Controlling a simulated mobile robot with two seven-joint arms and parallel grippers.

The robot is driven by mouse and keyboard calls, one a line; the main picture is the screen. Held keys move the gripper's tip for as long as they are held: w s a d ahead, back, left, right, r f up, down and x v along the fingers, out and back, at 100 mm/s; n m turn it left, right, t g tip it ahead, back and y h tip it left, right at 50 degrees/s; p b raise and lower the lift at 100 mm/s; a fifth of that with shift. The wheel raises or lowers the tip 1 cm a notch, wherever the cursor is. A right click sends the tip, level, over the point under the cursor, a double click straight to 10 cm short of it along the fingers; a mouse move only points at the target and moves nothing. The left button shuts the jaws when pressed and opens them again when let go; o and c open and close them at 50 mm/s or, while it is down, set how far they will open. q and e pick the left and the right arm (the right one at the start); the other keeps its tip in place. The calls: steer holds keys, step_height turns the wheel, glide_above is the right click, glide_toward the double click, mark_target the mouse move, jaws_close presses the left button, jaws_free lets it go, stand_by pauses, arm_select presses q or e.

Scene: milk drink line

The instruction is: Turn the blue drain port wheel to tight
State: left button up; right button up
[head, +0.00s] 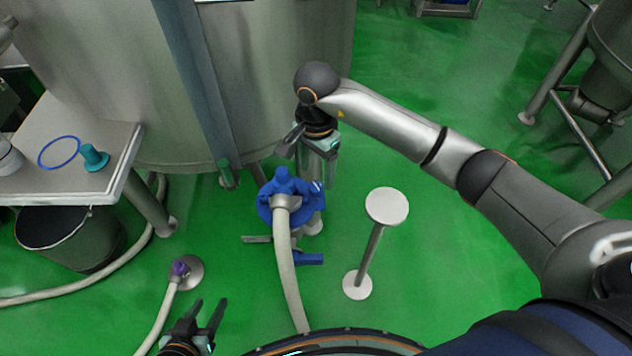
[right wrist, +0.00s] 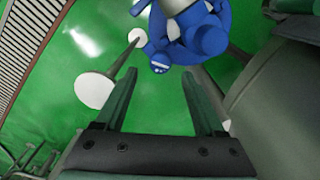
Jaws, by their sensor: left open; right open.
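The blue drain port wheel (head: 265,212) is at the foot of the big steel tank, in the middle of the head view. A pale hose (head: 284,262) runs from its centre toward me and hides part of it. The wheel (right wrist: 212,40) is also at the top of the right wrist view, partly cut off. My right gripper (head: 320,182) is open and empty, pointing down just behind and right of the wheel. In the right wrist view its fingers (right wrist: 162,92) are apart, with the wheel beyond their tips. My left gripper (head: 210,302) is open and empty, low at the left front.
A white round-topped stand (head: 386,206) is right of the wheel. The steel tank (head: 270,80) rises behind it. A table (head: 90,185) with a blue ring (head: 59,153) and a teal part (head: 94,157) is at left, above a dark bucket (head: 65,240). A purple-ended hose (head: 180,268) lies nearby.

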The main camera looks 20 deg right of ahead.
mark_target(316, 186)
steer(key=shift+f, duration=2.25)
jaws_close()
